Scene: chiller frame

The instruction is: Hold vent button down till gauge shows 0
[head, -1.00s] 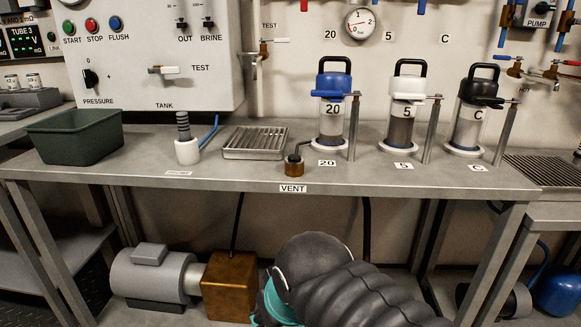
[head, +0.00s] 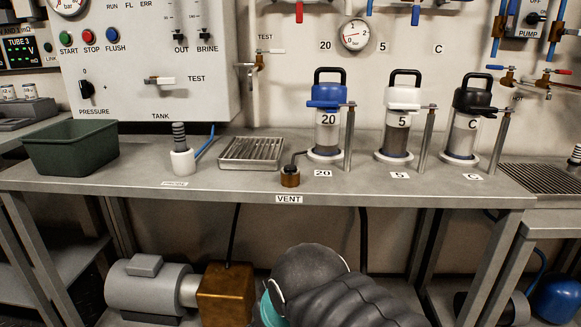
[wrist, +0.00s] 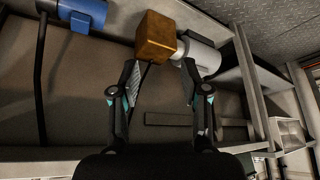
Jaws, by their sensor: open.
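The vent button is a small brown-gold cylinder (head: 290,178) at the bench's front edge, above the VENT label (head: 289,199). A round white gauge (head: 355,35) hangs on the back wall above the canisters. Its needle is too small to read surely, and digits show on its face. My gripper (wrist: 160,76) is open and empty in the wrist view, its fingers spread below the bench top and pointing toward a brass box (wrist: 156,38). The vent button does not show in the wrist view. In the head view my dark arm hides the fingers.
The canisters 20 (head: 328,135), 5 (head: 399,140) and C (head: 465,137) stand right of the button. A metal tray (head: 250,153) and green bin (head: 70,148) are to its left. The brass box (head: 226,292) and motor (head: 148,287) sit under the bench.

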